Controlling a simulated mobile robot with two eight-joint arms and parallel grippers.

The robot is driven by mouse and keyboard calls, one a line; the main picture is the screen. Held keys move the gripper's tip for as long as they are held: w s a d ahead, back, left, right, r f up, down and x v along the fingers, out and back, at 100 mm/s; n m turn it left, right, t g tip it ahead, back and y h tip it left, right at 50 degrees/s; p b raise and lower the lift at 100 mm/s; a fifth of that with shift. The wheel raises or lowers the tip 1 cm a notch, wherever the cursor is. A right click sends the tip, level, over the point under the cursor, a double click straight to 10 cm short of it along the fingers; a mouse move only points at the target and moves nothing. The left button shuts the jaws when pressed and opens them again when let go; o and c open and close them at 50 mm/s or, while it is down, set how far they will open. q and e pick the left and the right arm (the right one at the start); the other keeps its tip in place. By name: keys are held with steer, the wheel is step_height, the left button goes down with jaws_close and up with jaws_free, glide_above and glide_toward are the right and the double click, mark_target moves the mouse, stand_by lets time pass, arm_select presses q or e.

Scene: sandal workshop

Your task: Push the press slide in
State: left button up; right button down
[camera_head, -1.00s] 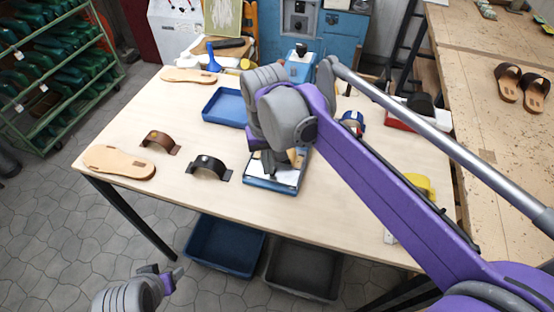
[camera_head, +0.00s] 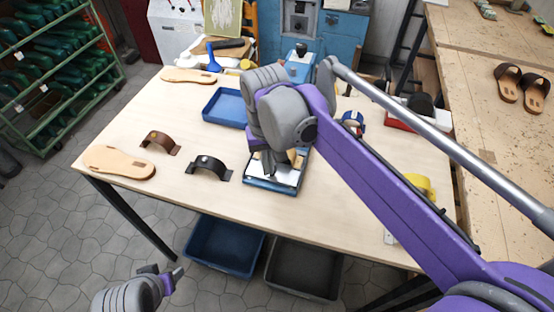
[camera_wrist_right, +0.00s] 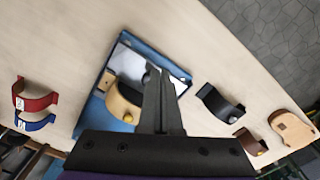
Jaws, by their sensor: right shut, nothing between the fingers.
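A blue-based fixture (camera_head: 262,184) with a shiny pale plate (camera_head: 287,178) sits near the table's front middle. My right gripper (camera_head: 271,172) is shut and empty, pointing down over the fixture. Its dark fingers (camera_wrist_right: 160,80) hide part of the plate; contact cannot be told. My left gripper (camera_head: 163,272) is low in front of the table, away from the fixture; its jaw opening is unclear.
A brown strap (camera_head: 160,143), a black strap (camera_head: 208,167) and a tan sole (camera_head: 120,162) lie left of the fixture. A blue tray (camera_head: 224,108) is behind. A yellow piece (camera_head: 421,185) lies right. Two bins stand below the table.

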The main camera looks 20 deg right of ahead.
arm_select(q)
steer(key=shift+f, duration=0.1)
arm_select(e)
steer(key=shift+f, duration=0.1)
stand_by(0.4)
steer(key=shift+f+b, duration=1.3)
steer(key=shift+f, duration=0.95)
arm_select(q)
steer(key=f, duration=0.2)
steer(key=shift+s+f, duration=0.35)
steer(key=shift+s, duration=0.05)
arm_select(e)
steer(key=shift+w+r, duration=0.1)
